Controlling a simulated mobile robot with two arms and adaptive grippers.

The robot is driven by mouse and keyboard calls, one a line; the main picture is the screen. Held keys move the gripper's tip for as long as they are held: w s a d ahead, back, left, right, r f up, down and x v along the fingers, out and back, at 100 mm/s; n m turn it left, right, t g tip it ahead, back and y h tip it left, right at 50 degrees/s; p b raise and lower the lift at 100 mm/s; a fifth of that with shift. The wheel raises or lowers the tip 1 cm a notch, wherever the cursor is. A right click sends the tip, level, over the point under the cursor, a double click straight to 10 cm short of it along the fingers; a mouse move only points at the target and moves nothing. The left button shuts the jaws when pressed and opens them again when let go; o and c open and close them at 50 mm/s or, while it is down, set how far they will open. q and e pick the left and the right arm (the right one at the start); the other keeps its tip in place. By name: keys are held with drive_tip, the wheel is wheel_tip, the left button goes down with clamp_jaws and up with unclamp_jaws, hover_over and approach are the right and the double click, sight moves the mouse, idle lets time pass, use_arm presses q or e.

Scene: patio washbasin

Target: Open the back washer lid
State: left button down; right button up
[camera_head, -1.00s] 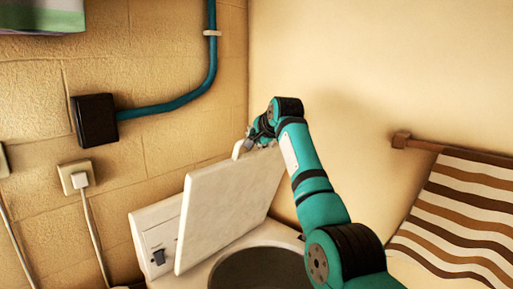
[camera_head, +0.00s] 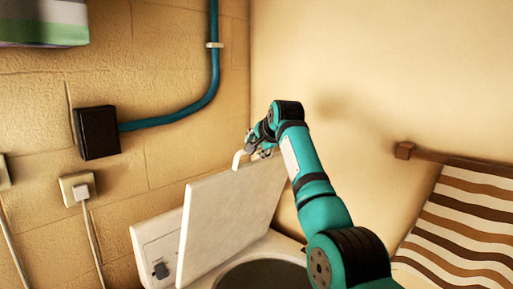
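The white washer (camera_head: 155,243) stands in the corner at the bottom of the head view. Its square white lid (camera_head: 228,220) is raised and stands steeply tilted, with the dark round tub opening (camera_head: 262,275) showing below it. My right arm comes in from the bottom right, and its gripper (camera_head: 254,153) is at the lid's upper edge, beside a small white curved piece there. The fingers are small and partly hidden by the wrist, so I cannot tell whether they grip anything. My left gripper is not in view.
A striped towel hangs on a wooden rail (camera_head: 430,154) at the right. A blue pipe (camera_head: 185,108) runs to a black box (camera_head: 97,132) on the left wall. A socket with a plugged cable (camera_head: 77,188) is below it. The right wall is close behind my arm.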

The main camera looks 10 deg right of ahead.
drive_tip(key=shift+f, duration=0.15)
drive_tip(key=v, duration=1.2)
